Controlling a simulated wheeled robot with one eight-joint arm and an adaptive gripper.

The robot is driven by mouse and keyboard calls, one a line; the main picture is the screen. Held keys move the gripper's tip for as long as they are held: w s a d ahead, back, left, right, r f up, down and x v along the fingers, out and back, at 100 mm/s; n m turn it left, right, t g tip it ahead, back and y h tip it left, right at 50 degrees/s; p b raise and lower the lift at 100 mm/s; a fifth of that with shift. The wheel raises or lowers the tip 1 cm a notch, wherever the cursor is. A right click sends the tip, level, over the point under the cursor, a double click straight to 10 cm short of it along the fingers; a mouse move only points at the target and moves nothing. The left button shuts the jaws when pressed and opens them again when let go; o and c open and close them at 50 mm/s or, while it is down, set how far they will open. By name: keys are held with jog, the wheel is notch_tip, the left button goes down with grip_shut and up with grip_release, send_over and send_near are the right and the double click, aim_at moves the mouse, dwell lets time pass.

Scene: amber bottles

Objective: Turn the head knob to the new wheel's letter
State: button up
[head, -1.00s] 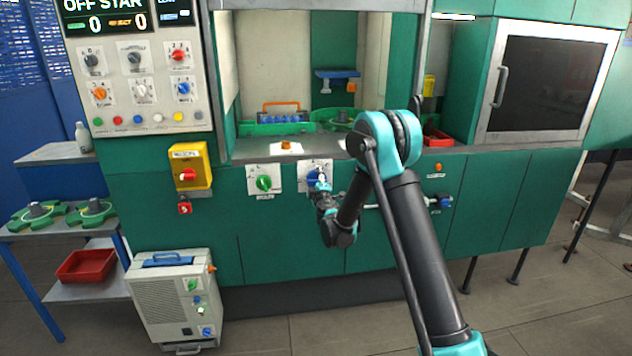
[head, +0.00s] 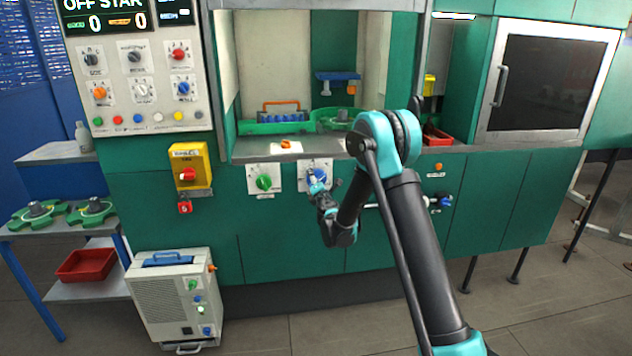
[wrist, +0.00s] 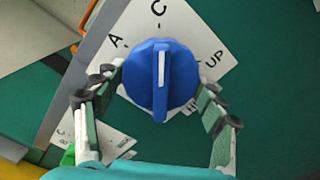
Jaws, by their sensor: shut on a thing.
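The blue knob (head: 317,175) is on a white dial plate on the green front panel, below the counter. In the wrist view the blue knob (wrist: 150,88) fills the middle. Its white pointer line points up at the letter C on the dial plate (wrist: 185,28). A is to the left of C, UP is to the right, and another label at lower right is partly hidden. My gripper (wrist: 160,97) is shut on the knob, with one finger at each side. In the head view my gripper (head: 318,186) is small and partly hides the plate.
A green knob (head: 264,182) on its own plate is left of the blue one. A yellow box with a red button (head: 189,174) is further left. A blue-handled valve (head: 444,202) is on the right. The counter edge runs just above the knobs.

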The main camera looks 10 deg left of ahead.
jog(key=shift+n, duration=0.3)
jog(key=o, duration=1.2)
jog(key=shift+c, duration=0.2)
jog(key=shift+s, duration=0.1)
jog(key=v, duration=1.2)
